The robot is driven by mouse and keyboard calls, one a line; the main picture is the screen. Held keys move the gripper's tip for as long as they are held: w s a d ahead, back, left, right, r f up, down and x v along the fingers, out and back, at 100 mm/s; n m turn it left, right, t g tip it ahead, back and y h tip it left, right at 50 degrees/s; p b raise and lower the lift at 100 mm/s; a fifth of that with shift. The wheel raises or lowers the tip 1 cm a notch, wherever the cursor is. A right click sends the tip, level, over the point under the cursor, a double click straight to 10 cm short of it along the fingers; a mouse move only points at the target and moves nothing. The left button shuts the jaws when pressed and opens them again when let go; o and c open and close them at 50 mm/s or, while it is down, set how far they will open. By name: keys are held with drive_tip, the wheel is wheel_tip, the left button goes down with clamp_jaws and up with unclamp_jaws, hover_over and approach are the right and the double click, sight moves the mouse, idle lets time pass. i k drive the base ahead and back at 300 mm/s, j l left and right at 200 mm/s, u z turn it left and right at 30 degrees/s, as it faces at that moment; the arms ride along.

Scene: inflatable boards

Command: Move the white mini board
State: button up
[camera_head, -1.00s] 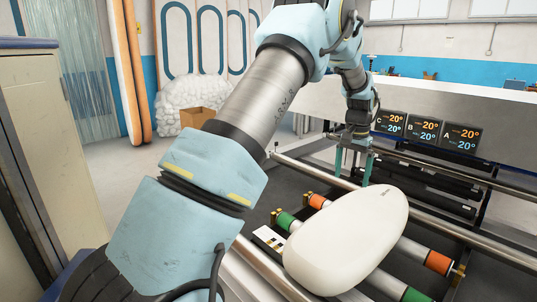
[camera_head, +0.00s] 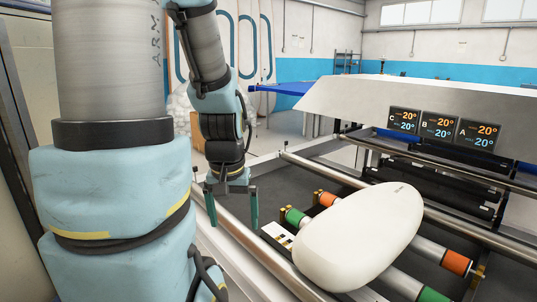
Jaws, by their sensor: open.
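The white mini board (camera_head: 362,238) is a smooth, rounded white shape with small dark lettering near its far right end. It rests on the rollers at the lower right of the head view. My gripper (camera_head: 232,208) is to the left of the board, apart from it. Its two teal fingers point down and stand wide apart, with nothing between them. The board's underside is hidden.
Rollers with green (camera_head: 296,217) and orange (camera_head: 457,263) ends lie under the board. Metal rails (camera_head: 470,232) run alongside. A grey machine housing (camera_head: 390,100) with three temperature displays (camera_head: 438,126) stands behind.

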sight(347, 246)
drive_tip(key=k+l+u, duration=0.3)
drive_tip(key=u, duration=0.15)
drive_tip(key=k+l+u, duration=0.15)
drive_tip(key=k+u, duration=0.3)
